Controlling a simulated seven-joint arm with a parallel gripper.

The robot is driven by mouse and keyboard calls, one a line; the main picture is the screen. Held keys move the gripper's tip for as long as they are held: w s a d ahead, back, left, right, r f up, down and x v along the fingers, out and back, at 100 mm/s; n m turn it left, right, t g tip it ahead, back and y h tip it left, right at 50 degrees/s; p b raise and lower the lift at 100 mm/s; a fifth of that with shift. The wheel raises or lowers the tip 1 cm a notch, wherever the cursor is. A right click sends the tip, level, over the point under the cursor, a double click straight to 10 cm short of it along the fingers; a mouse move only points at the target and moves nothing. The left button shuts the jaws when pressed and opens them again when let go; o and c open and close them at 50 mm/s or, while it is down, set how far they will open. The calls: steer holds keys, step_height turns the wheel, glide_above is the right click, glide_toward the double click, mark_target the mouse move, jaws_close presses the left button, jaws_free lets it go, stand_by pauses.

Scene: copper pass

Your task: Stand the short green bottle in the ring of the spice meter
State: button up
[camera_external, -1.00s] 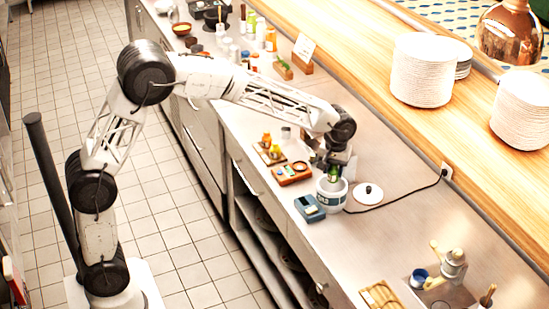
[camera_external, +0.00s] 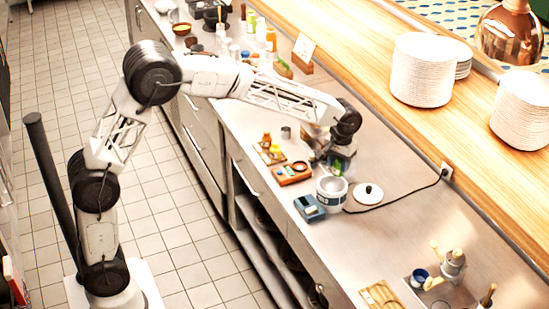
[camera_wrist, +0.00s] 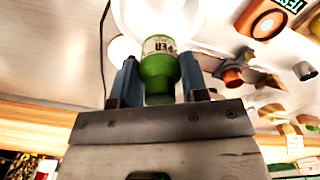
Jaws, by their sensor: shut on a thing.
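My gripper (camera_wrist: 159,66) is shut on the short green bottle (camera_wrist: 158,76), which has a pale label. In the wrist view the spice meter (camera_wrist: 247,17) shows at the upper right, apart from the bottle. Its ring looks empty.
The white pot (camera_external: 331,193) stands close by, with a blue-grey device (camera_external: 309,208) at its left and a white lid (camera_external: 368,193) at its right. A black cord runs to the wall socket. Small jars on a tray (camera_external: 270,152) stand beyond the meter.

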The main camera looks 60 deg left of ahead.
steer(key=w+m, duration=0.1)
steer(key=w+a+r+m, duration=0.1)
steer(key=shift+m, duration=0.4)
steer(key=s+a+f+n, duration=0.2)
steer(key=s+a, duration=0.5)
steer(key=s, duration=0.4)
steer(key=s+a+f+n, duration=0.2)
steer(key=s+a+n, duration=0.2)
steer(key=s, duration=0.7)
steer(key=a, duration=0.2)
steer(key=shift+a+f, duration=0.4)
steer(key=w+a, duration=0.1)
steer(key=w, duration=0.4)
steer(key=w+a+f, duration=0.1)
steer(key=w, duration=0.4)
steer(key=w+a, duration=0.1)
steer(key=w, duration=0.4)
steer(key=shift+w+a+f, duration=0.15)
steer(key=shift+w+f, duration=0.1)
steer(key=shift+f, duration=1.75)
